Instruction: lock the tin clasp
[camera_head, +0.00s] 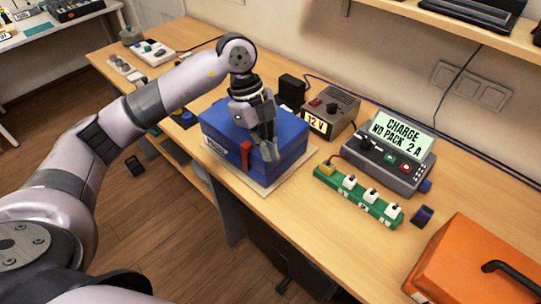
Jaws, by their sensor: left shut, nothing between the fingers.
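A blue tin (213,131) with a pale label on its front sits on a light board (284,183) on the wooden bench. Its lid looks down. A red clasp (246,155) stands out on the tin's front side, near the label. My left gripper (268,150) points down over the tin's front edge, just right of the red clasp. Its fingers are shut with nothing between them and hide part of the lid. I cannot tell whether they touch the tin, or whether the clasp is latched. My right gripper is out of view.
Behind the tin stand a 12 V supply (331,108) and a charger (378,160) reading "CHARGE NO PACK 2 A". A green power strip (357,196) and an orange case (477,270) lie to the right.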

